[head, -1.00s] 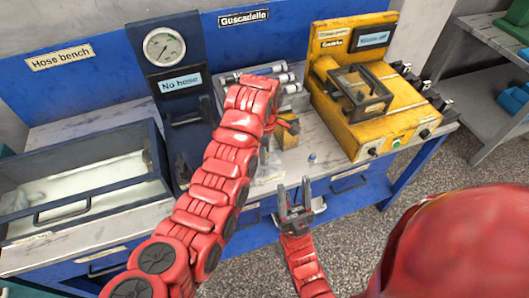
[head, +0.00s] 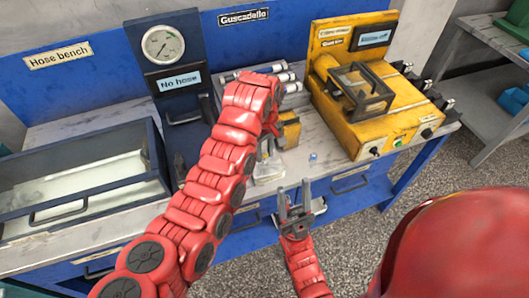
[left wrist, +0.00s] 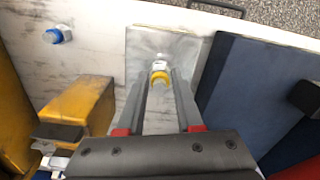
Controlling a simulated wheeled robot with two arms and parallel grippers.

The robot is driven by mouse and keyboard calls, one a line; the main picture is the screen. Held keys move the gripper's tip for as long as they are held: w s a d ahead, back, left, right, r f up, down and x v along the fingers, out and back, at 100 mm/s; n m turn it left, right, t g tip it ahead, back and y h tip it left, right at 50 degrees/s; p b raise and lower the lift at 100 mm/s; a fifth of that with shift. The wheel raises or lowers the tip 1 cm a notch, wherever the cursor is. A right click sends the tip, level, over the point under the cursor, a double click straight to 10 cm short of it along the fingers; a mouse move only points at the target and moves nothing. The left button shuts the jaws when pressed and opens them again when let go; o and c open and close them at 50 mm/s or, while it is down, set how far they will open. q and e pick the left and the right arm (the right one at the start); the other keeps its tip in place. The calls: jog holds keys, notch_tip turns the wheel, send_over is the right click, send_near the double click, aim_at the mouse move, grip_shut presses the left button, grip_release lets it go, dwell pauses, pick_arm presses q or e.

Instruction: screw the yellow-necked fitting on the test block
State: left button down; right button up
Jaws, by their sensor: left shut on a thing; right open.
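The yellow-necked fitting (left wrist: 159,74), with a yellow ring and a white part beyond it, is between the fingertips of my left gripper (left wrist: 160,88), which is shut on it. The fitting is over a pale grey block (left wrist: 187,50), probably the test block; whether they touch is unclear. In the head view the pale block (head: 267,171) is partly hidden by my left arm, and the fitting cannot be made out there. My right gripper (head: 295,196) is open and empty in front of the bench edge.
A small blue-capped fitting (head: 313,156) lies on the bench, also in the left wrist view (left wrist: 58,35). A yellow block (head: 289,130) stands behind the pale block. The dark blue gauge stand (head: 183,95) and yellow machine (head: 372,105) flank this area.

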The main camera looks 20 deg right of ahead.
pick_arm(q)
jog(key=shift+f+m+b, duration=0.2)
jog(key=shift+m+b, duration=0.4)
jog(key=shift+m, duration=0.5)
jog(key=m+b, duration=0.1)
jog(key=m, duration=0.1)
jog(key=shift+m, duration=0.3)
jog(key=shift+r+m, duration=0.15)
jog(key=shift+m, duration=0.25)
